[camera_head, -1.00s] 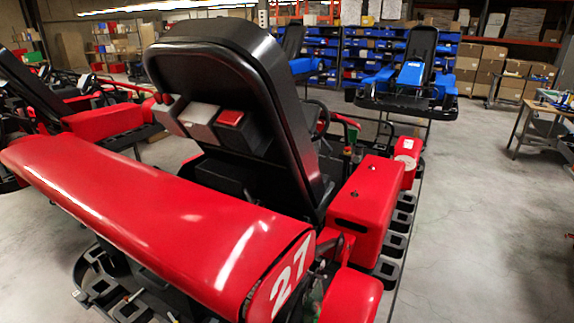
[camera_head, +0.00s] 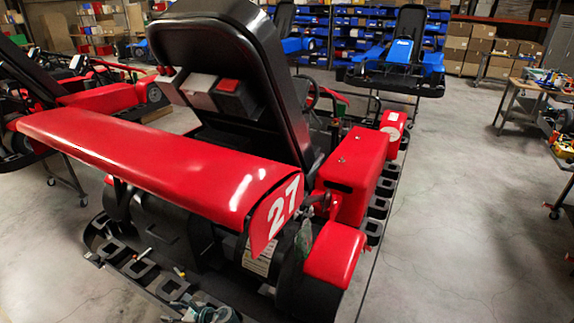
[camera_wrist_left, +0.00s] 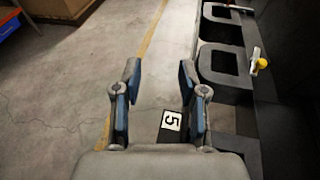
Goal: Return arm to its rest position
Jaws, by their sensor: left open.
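My left gripper (camera_head: 208,313) shows at the bottom edge of the head view, partly cut off, near the black rear bumper frame (camera_head: 112,251) of the red kart. In the left wrist view its two blue-padded fingers (camera_wrist_left: 160,75) are spread apart with nothing between them. Bare concrete floor lies beyond the fingertips. The bumper frame with its rectangular openings also shows at the right of the wrist view (camera_wrist_left: 222,83), beside the fingers and apart from them. My right gripper is in neither view.
The red kart (camera_head: 150,153), numbered 27, fills the left and middle. A yellow-tipped item (camera_wrist_left: 261,64) sits on the bumper. A cardboard box (camera_wrist_left: 62,8) is at upper left. A blue kart (camera_head: 402,52) and workbench (camera_head: 515,100) stand farther back.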

